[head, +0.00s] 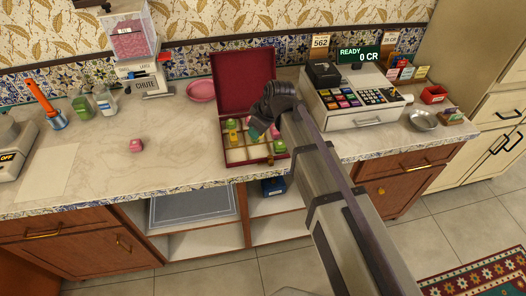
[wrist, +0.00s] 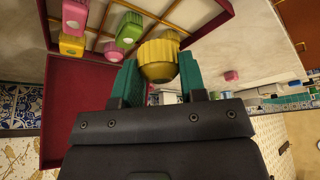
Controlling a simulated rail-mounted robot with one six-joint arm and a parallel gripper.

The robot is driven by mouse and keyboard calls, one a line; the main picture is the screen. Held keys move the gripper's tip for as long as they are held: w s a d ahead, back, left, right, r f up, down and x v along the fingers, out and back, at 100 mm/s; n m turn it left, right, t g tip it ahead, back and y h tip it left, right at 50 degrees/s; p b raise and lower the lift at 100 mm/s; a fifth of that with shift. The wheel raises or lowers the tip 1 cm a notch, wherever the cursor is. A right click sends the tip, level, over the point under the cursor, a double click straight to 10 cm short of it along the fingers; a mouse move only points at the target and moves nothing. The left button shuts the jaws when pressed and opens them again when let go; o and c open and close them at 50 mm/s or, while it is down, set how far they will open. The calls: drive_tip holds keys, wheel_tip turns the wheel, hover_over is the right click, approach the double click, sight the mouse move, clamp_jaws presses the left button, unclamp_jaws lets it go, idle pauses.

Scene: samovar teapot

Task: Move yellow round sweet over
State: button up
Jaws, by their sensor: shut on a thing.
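The yellow round sweet (wrist: 158,57) is ribbed and sits between the teal fingertips of my gripper (wrist: 158,75) in the wrist view. My gripper (head: 256,129) is shut on it, over the open dark red box (head: 228,160) in the head view. There the gripper hides the held sweet and part of the box. The box has a compartmented tray and a raised lid (head: 243,75). Another yellow sweet (head: 233,137) lies in its left part, also seen in the wrist view (wrist: 70,45). A green sweet (head: 280,147) lies at its right side.
A pink sweet (head: 136,145) lies alone on the counter left of the box, with free room around it. A pink bowl (head: 201,90) stands behind. A cash register (head: 350,98) and a metal dish (head: 423,120) stand right. A sweet dispenser (head: 132,40) stands back left.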

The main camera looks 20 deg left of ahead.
sight(256, 152)
wheel_tip(256, 152, down, 9)
drive_tip(key=b, duration=0.7)
drive_tip(key=shift+f+b, duration=0.2)
drive_tip(key=shift+b, duration=0.15)
drive_tip(key=shift+r, duration=0.3)
drive_tip(key=shift+f, duration=0.3)
drive_tip(key=o, duration=0.6)
drive_tip(key=shift+r, duration=0.1)
drive_tip(key=shift+r+p, duration=0.35)
drive_tip(key=shift+p, duration=0.1)
drive_tip(key=p+v, duration=1)
drive_tip(key=v, duration=0.1)
drive_tip(key=shift+d+r+p, duration=0.15)
drive_tip(key=shift+r+p, duration=0.2)
